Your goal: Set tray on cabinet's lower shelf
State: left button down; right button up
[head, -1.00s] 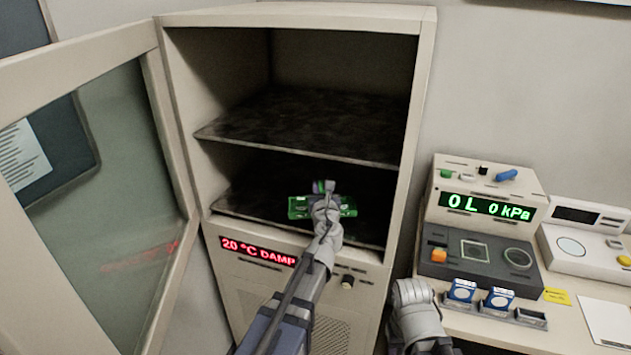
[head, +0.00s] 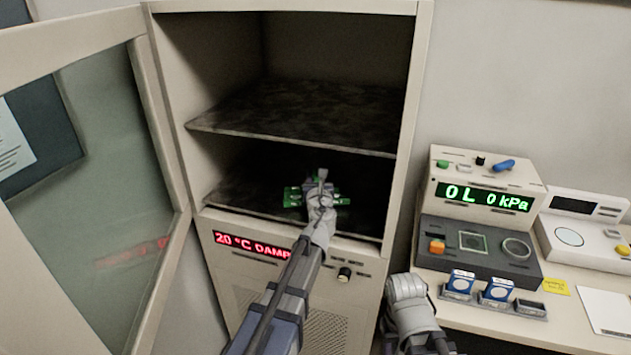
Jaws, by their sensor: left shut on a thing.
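The cabinet (head: 408,120) stands open with two dark shelves inside. The green tray (head: 293,198) is inside the lower compartment, over the lower shelf (head: 240,199). My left gripper (head: 321,186) is shut on the tray and hides its middle. I cannot tell whether the tray touches the shelf. The upper shelf (head: 300,115) is above the gripper and is empty. My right gripper (head: 408,292) is low at the front of the bench, right of the cabinet; its fingers cannot be made out.
The glass cabinet door (head: 95,190) is swung open to the left. A bench (head: 450,315) on the right holds a pressure readout box (head: 485,195), a dark panel unit (head: 478,250), small blue-and-white containers (head: 460,283) and a white device (head: 580,240).

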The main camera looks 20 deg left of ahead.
pick_arm(q)
jog(key=shift+f, duration=0.55)
jog(key=shift+f+b, duration=0.2)
jog(key=shift+b, duration=0.2)
jog(key=c, duration=0.7)
grip_release()
jog(key=shift+r, duration=0.1)
jog(key=shift+r, duration=0.1)
jog(key=shift+s, duration=0.25)
jog(key=v, duration=1.1)
jog(key=shift+s+d, duration=0.1)
jog(key=shift+s, duration=0.1)
